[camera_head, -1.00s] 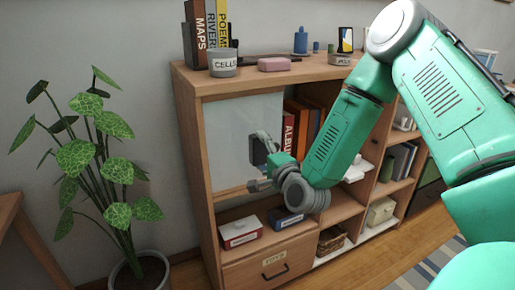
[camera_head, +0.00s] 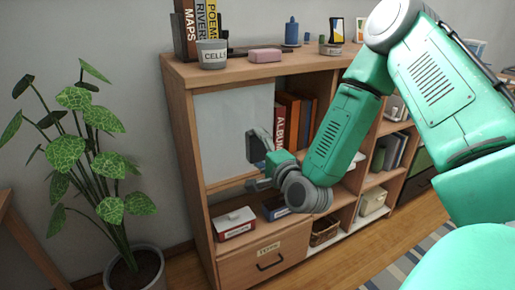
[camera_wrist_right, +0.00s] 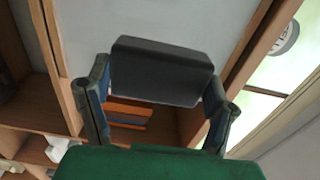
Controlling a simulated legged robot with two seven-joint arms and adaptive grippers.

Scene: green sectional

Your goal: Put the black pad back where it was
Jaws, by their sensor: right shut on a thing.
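My right gripper (camera_head: 256,163) is in front of the left upper part of the wooden shelf unit, at the right edge of a pale panel (camera_head: 228,125). It is shut on the black pad (camera_head: 258,146). In the right wrist view the pad (camera_wrist_right: 162,72) is a dark grey rounded block held crosswise between the two fingertips, with the pale panel behind it. I cannot tell whether the pad touches the panel. My left gripper is not in view.
The shelf (camera_head: 172,82) has books, a grey cup (camera_head: 212,54) and a pink block (camera_head: 265,56) on top. Upright books (camera_head: 290,120) stand right of the panel. A red and white box (camera_head: 234,223) and a blue box (camera_head: 277,207) lie below. A potted plant (camera_head: 95,150) stands left.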

